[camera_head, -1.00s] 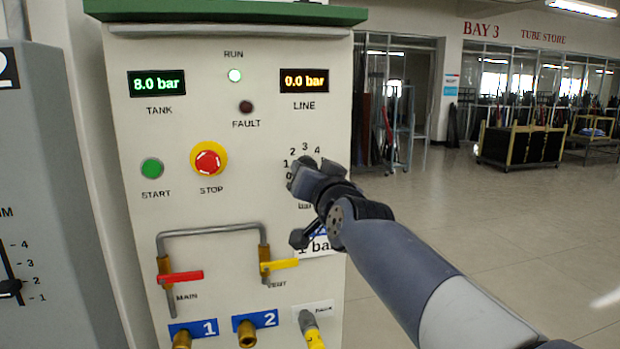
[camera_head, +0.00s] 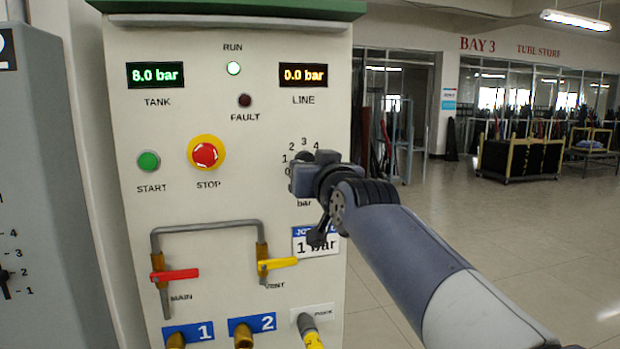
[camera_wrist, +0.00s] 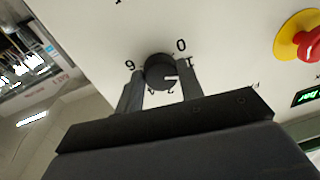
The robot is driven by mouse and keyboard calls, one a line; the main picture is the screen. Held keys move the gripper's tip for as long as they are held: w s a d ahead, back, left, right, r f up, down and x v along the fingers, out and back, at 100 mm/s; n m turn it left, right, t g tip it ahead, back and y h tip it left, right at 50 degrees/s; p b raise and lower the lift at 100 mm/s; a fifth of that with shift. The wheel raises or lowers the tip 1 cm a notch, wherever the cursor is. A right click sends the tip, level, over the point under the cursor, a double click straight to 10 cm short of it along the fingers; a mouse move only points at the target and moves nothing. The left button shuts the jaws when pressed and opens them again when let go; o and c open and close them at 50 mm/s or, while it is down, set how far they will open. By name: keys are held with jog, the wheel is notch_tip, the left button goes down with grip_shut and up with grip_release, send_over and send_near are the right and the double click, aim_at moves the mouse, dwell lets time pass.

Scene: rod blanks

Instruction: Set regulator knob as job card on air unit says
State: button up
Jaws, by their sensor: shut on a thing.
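The regulator knob (camera_wrist: 160,68) is dark and round with a white pointer mark, seen in the wrist view between my two fingers. My gripper (camera_wrist: 158,85) is shut on it. The mark points toward the right finger, near the 1; its exact reading is hard to tell. In the head view my gripper (camera_head: 303,178) covers most of the knob and part of its scale. The job card (camera_head: 317,243) below reads "1 bar", its header partly hidden by my gripper. The air unit's (camera_head: 225,115) LINE display (camera_head: 304,75) reads 0.0 bar.
The TANK display (camera_head: 155,75) reads 8.0 bar and the RUN lamp (camera_head: 233,68) is lit. A red STOP button (camera_head: 205,154) and green START button (camera_head: 148,161) are to the left. Red (camera_head: 175,274) and yellow (camera_head: 278,264) valve levers sit below. Open floor lies right.

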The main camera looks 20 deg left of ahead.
jog(key=shift+f+n+b, duration=0.15)
jog(key=shift+n+b, duration=0.35)
jog(key=shift+n, duration=0.2)
jog(key=o, duration=1)
jog(key=b+v, duration=0.2)
jog(key=v, duration=0.8)
jog(key=shift+s+d, duration=0.25)
jog(key=shift+s, duration=0.05)
